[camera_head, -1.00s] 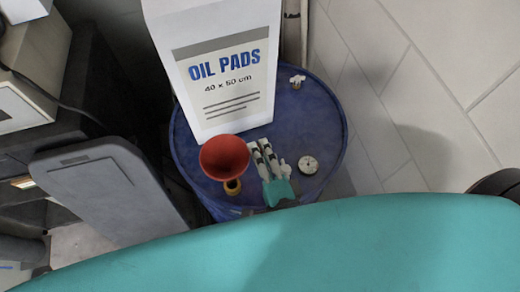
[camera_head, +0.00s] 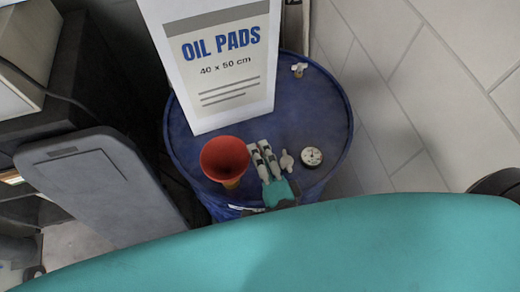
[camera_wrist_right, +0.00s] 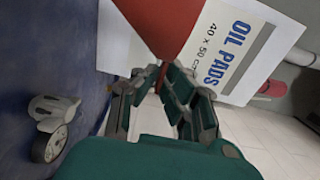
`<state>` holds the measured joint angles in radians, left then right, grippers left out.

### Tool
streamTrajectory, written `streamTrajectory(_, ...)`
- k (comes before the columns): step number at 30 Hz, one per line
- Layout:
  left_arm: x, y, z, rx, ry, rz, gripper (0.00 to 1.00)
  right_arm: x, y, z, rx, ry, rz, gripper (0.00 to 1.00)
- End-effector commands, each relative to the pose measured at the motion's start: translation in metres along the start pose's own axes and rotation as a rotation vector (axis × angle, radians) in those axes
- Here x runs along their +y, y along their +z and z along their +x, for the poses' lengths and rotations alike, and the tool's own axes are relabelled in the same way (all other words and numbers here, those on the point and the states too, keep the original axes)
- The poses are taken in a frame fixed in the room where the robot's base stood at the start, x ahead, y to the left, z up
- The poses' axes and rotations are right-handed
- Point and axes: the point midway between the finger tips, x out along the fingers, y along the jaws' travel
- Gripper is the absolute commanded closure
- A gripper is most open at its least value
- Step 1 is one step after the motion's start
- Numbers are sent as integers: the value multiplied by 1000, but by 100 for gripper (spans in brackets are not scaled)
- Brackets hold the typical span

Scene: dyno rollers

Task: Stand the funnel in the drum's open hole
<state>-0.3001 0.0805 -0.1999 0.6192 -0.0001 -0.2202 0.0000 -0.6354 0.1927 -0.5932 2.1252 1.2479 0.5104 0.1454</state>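The red funnel (camera_head: 224,158) is in the head view over the near left part of the blue drum's top (camera_head: 315,110), its wide mouth facing up towards me. A bit of yellow (camera_head: 232,184) shows just under it; the spout's lower end and the hole are hidden. My right gripper (camera_head: 258,147) is right beside the funnel. In the right wrist view its fingertips (camera_wrist_right: 162,72) close in on the red funnel (camera_wrist_right: 160,25), and it appears shut on it. I cannot tell whether the spout is inside the hole. My left gripper is not in view.
A white oil pads box (camera_head: 222,70) stands on the drum behind the funnel. A pale winged fitting (camera_head: 287,160), a round dial (camera_head: 312,156) and another small fitting (camera_head: 299,70) sit on the drum's right side. A grey panel (camera_head: 88,185) stands close at left.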

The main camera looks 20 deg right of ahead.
Motion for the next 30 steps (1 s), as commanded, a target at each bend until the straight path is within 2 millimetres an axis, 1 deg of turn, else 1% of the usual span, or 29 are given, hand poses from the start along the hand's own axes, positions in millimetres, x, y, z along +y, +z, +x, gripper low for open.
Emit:
streamTrajectory(1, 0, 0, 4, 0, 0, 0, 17, 4, 0, 0, 0, 0, 0, 100)
streamTrajectory(3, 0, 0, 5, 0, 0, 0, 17, 6, 0, 0, 0, 0, 0, 100)
streamTrajectory(13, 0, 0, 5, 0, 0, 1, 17, 7, 0, 0, -1, 0, 1, 100)
streamTrajectory(14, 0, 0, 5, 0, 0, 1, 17, 7, 0, 0, -1, 0, 1, 93)
streamTrajectory(15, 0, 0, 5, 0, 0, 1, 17, 7, 0, 0, -1, 0, 1, 87)
streamTrajectory(18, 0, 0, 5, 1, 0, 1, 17, 7, 0, 0, -1, 0, 0, 74)
streamTrajectory(20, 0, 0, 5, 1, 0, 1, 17, 7, 0, 0, -1, 0, 0, 67)
streamTrajectory(27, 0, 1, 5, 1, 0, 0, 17, 7, 0, 0, -1, 1, 0, 67)
streamTrajectory(30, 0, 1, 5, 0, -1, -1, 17, 8, 0, -5, -2, 2, -1, 67)
